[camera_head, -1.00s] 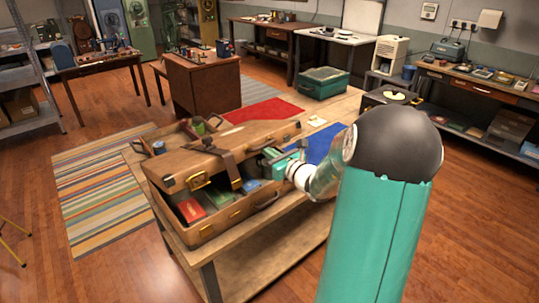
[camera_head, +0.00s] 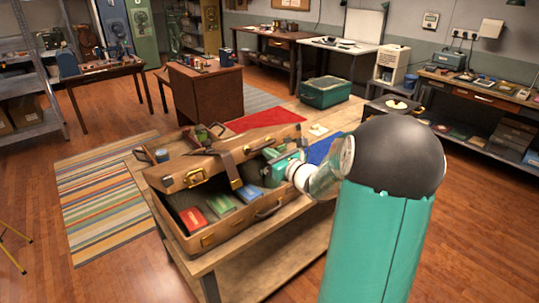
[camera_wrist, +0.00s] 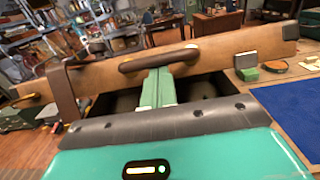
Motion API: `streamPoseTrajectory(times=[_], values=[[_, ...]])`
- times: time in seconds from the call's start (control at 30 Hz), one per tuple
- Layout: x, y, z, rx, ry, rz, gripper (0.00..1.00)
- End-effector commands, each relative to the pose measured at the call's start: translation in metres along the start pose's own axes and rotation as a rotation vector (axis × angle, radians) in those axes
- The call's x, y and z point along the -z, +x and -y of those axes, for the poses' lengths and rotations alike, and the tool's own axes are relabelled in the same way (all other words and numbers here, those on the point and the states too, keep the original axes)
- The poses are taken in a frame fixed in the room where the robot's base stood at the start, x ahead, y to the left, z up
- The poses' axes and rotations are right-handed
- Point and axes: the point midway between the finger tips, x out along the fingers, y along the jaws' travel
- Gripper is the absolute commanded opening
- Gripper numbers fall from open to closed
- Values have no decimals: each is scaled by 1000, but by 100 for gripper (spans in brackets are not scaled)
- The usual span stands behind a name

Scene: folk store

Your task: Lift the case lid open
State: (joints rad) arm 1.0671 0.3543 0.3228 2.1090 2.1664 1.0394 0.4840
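The brown leather case (camera_head: 207,243) lies on a wooden bench, with its lid (camera_head: 186,174) tilted partly open. Inside are a red box (camera_head: 193,219), a green box (camera_head: 220,204) and a blue box (camera_head: 249,191). My gripper (camera_head: 272,170) is at the lid's front edge, on the case's right half. In the wrist view my gripper (camera_wrist: 157,84) has its two green fingers side by side, with their tips at the curved handle (camera_wrist: 158,60) on the lid (camera_wrist: 100,74). The fingers look closed; whether they touch the handle is unclear.
The bench (camera_head: 285,226) stands on a wood floor beside a striped rug (camera_head: 95,205). A blue mat (camera_head: 322,148), red mat (camera_head: 264,116) and green crate (camera_head: 326,93) lie beyond the case. A strap (camera_head: 228,170) crosses the lid.

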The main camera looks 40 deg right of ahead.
Motion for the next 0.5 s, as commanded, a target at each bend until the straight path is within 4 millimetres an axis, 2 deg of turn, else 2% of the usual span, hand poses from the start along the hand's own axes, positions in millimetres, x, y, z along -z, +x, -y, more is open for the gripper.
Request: streamPoseTrajectory(times=[0.33, 0.5], values=[[-20, 10, 0, -1, -3, 2, 0], [-22, 11, 0, 0, -1, 1, 0]])
